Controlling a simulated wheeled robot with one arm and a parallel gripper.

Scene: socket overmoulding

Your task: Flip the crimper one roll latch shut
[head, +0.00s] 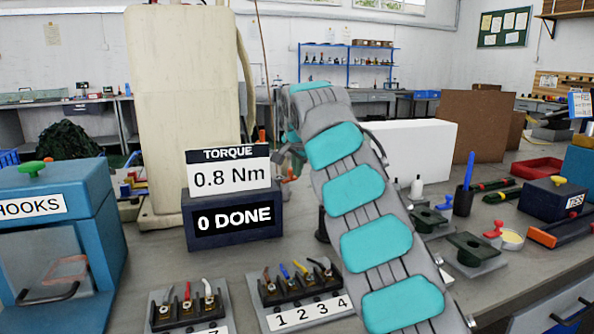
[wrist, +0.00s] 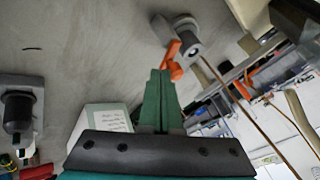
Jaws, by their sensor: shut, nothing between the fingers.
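In the wrist view, an orange lever (wrist: 172,62), which looks like the roll latch, sits on a grey round fitting (wrist: 187,38) on a grey surface. My gripper (wrist: 160,76) shows as green fingers pressed together, with nothing between them. The fingertips are right beside the lever and overlap its lower end in the picture; I cannot tell whether they touch. Whether the latch is open or shut is not clear. In the head view my grey and teal arm covers the middle, and the latch cannot be made out with certainty behind it.
A torque display (head: 233,215) reading "0 DONE" stands left of my arm. Numbered terminal blocks (head: 297,285) lie in front. A blue HOOKS box (head: 100,215) is at the left. Green-topped fixtures (head: 475,250) stand right of my arm. A thin brown rod (wrist: 232,98) runs near the fitting.

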